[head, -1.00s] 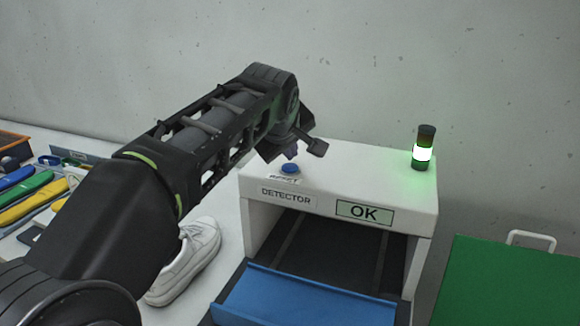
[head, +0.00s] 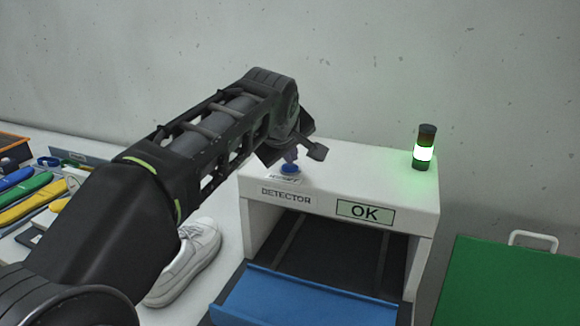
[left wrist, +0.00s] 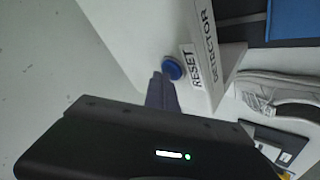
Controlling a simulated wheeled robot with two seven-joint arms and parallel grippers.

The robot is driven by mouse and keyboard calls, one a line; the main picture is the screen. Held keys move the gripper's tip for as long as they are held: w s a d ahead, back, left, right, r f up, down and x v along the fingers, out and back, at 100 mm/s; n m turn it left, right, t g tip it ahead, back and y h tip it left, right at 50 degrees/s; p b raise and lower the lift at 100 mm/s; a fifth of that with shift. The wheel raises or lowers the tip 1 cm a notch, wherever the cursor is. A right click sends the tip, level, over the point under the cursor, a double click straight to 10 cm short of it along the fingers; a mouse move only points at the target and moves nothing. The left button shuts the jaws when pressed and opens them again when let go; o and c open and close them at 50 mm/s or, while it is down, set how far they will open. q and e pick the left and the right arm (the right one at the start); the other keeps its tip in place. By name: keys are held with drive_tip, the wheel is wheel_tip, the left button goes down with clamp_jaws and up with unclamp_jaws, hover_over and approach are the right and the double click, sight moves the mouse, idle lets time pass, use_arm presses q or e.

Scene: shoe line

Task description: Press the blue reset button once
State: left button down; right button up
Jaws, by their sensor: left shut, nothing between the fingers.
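The blue reset button (head: 290,169) sits on top of the white detector housing (head: 350,175), behind a RESET label. It also shows in the left wrist view (left wrist: 172,69). My left gripper (head: 291,157) is shut and empty, pointing down at the button. Its fingertips (left wrist: 158,80) are right at the button's edge in the wrist view and overlap its top in the head view. I cannot tell whether they touch it. My right gripper is not in view.
A signal tower (head: 425,148) glows green on the housing, and the display (head: 365,212) reads OK. A blue flap (head: 305,297) fronts the opening. A white shoe (head: 190,262) stands left of the housing. A green panel (head: 510,285) lies at right.

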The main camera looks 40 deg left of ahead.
sight(289, 168)
use_arm(q)
drive_tip(key=shift+f, duration=0.3)
drive_tip(key=shift+r, duration=0.1)
idle(0.4)
drive_tip(key=shift+r+p, duration=0.55)
drive_tip(key=shift+r, duration=0.3)
wheel_tip(289, 168, up, 5)
drive_tip(key=p, duration=0.4)
idle(0.9)
